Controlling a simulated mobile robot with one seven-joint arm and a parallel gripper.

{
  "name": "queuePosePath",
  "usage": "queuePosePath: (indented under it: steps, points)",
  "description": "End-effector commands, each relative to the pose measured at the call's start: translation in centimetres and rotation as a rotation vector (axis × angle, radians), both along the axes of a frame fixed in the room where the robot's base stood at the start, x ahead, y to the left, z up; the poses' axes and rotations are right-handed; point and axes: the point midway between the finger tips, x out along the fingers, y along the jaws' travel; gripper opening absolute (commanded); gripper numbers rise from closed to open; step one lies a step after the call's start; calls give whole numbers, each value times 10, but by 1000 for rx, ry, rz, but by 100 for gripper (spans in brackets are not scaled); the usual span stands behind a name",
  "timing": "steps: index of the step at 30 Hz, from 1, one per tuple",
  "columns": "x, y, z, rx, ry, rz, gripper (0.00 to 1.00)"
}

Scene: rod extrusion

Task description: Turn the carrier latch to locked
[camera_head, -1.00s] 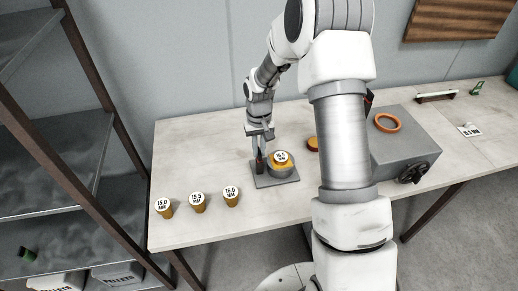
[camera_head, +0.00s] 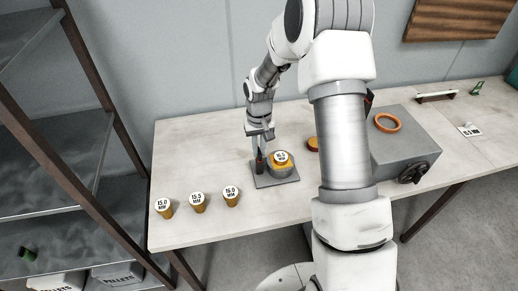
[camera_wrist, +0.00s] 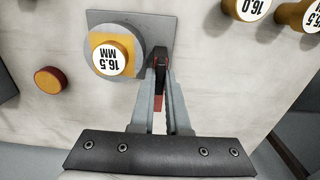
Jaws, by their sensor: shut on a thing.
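The carrier is a grey square plate (camera_head: 287,182) on the table, with a round grey holder bearing an orange die labelled 16.5 MM (camera_head: 281,158). The die also shows in the wrist view (camera_wrist: 110,55), seated in the holder. The carrier latch (camera_wrist: 160,58) is a narrow dark upright piece with some red, beside the holder near the plate's edge. My gripper (camera_wrist: 162,82) is shut on the latch, a finger on each side. In the head view my gripper (camera_head: 260,146) comes down onto the latch from above. The fingers hide part of the latch.
Several orange dies stand along the table's front left, such as 15.0 MM (camera_head: 164,208) and 16.0 MM (camera_head: 231,197). A red-orange round piece (camera_wrist: 49,80) lies near the carrier. A grey machine box (camera_head: 405,140) stands at right. The table (camera_head: 200,150) left of the carrier is clear.

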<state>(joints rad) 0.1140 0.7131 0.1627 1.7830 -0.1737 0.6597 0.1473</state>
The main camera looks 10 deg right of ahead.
Motion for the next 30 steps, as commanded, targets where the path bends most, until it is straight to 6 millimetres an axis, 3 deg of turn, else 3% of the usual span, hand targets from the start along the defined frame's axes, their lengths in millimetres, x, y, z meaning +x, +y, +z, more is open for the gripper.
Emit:
queuePosePath:
  steps: [17,30]
  points:
    - [1,0,0,-1,-2,-58,0]
    - [0,-2,0,0,-4,-402,0]
